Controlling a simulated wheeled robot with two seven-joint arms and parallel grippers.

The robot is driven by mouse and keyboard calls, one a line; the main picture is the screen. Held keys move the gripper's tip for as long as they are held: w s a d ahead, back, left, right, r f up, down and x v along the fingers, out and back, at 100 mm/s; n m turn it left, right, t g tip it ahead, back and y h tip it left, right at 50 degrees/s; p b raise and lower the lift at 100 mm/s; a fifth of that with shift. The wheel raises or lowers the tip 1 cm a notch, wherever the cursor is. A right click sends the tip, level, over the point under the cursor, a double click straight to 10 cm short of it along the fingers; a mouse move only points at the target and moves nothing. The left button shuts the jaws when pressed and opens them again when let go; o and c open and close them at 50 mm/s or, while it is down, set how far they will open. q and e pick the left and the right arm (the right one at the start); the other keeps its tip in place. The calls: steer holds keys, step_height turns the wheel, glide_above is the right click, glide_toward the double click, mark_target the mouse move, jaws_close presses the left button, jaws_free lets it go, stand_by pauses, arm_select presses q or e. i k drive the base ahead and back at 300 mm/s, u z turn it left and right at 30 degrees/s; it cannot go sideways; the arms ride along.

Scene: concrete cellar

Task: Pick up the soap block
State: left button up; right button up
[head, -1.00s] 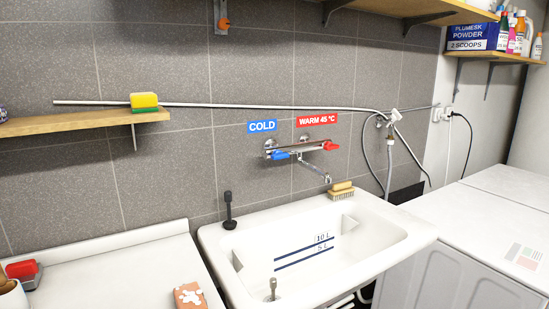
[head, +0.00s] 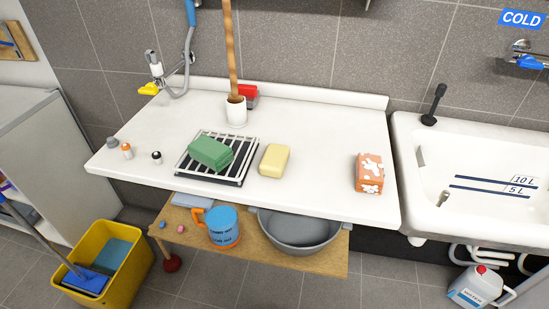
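Three block-shaped things lie on the white counter (head: 310,135). A green block (head: 210,152) lies on a white wire rack over a dark tray (head: 238,175). A pale yellow block (head: 274,161) lies on the bare counter just right of the rack. An orange block with white patches (head: 369,173) stands near the counter's right end. No label shows which one is the soap block. Neither of my grippers is in view.
A white cup (head: 236,113) holding a wooden handle and a red object (head: 250,92) stand at the back. Small bottles (head: 127,151) stand at the left. The shelf below bears a blue mug (head: 222,228) and grey basin (head: 300,228). The sink (head: 480,150) is at the right.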

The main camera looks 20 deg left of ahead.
mark_target(273, 164)
steer(key=z, duration=2.1)
steer(key=k, duration=1.3)
steer(key=u, duration=1.75)
steer(key=i, duration=0.5)
steer(key=z, duration=0.1)
